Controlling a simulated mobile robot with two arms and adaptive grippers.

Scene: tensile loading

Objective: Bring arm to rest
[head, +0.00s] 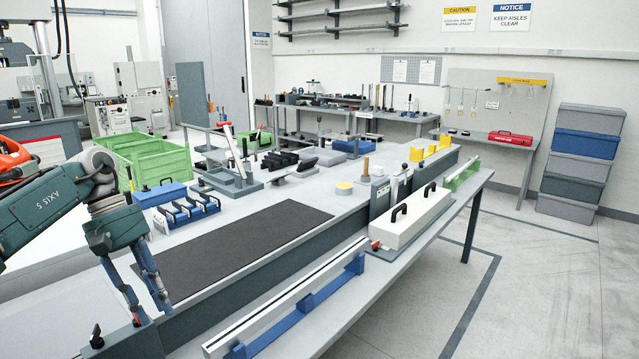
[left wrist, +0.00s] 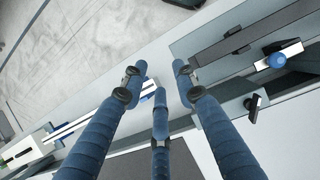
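My left arm (head: 52,215) comes in from the left edge of the head view, with its gripper (head: 151,314) hanging down at the lower left. The blue fingers stand apart and hold nothing. They hang in front of the bench's near edge, left of the dark mat (head: 235,255). In the left wrist view the spread fingers (left wrist: 158,82) point away over the bench edge, with nothing between the tips. The gap between fingertips and bench cannot be judged exactly. My right arm and gripper are not in view.
A dark fixture with a black knob (head: 125,340) is just below the left gripper. A long white rail on blue supports (head: 290,300) lies to its right. Blue racks (head: 187,211) and a green crate (head: 150,160) are behind. Open floor (head: 540,290) lies right.

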